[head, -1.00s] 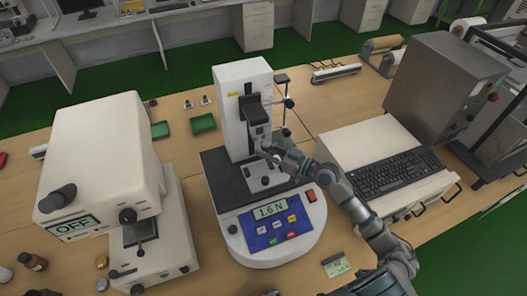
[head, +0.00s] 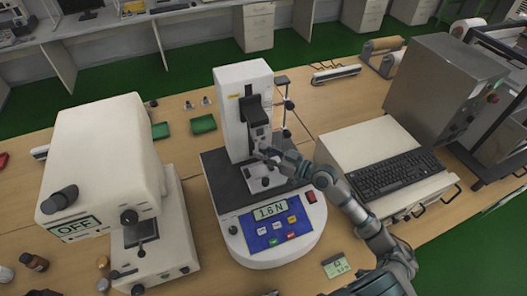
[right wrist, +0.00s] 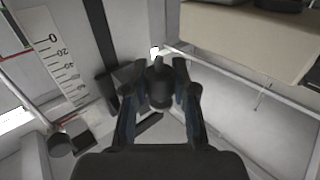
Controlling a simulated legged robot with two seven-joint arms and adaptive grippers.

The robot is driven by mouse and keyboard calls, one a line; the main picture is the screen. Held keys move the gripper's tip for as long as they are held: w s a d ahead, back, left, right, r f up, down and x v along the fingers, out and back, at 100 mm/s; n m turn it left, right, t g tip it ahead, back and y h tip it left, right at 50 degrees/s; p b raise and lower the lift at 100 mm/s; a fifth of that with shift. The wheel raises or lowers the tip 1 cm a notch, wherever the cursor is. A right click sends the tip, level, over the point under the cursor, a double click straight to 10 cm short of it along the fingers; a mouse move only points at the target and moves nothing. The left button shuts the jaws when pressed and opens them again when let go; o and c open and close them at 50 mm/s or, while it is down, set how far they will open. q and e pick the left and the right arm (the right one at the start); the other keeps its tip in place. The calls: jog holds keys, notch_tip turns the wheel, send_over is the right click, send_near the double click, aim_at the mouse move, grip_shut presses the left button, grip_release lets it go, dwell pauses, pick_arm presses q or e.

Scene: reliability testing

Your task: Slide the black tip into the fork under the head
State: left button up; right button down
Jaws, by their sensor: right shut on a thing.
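The tester is a white column (head: 231,100) with a dark head (head: 252,109) on its front, above a dark base plate. The fork under the head is too small to make out clearly. My right gripper (head: 264,153) is just below the head, in front of the column. In the right wrist view my right gripper (right wrist: 159,88) is shut on the black tip (right wrist: 159,94), a short dark rounded piece between the two fingers. A small bright spot shows just beyond the tip. Whether the tip touches the fork cannot be told. My left gripper is not in view.
The tester's blue panel (head: 277,233) has a display reading 1.6 N. A thin side post (head: 285,104) stands right of the column. A white machine marked OFF (head: 105,150) is at left, a keyboard (head: 395,174) at right. Green trays (head: 203,124) lie behind.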

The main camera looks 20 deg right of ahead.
jog(key=shift+w, duration=0.2)
jog(key=shift+w+f+b, duration=0.1)
jog(key=shift+w+b, duration=0.45)
jog(key=shift+w, duration=0.15)
jog(key=shift+d, duration=0.1)
jog(key=shift+w, duration=0.1)
jog(key=shift+w+d+b, duration=0.1)
jog(key=shift+w+b, duration=0.55)
jog(key=shift+w, duration=0.05)
jog(key=shift+w, duration=0.1)
jog(key=shift+w+b, duration=0.6)
jog(key=shift+w, duration=0.2)
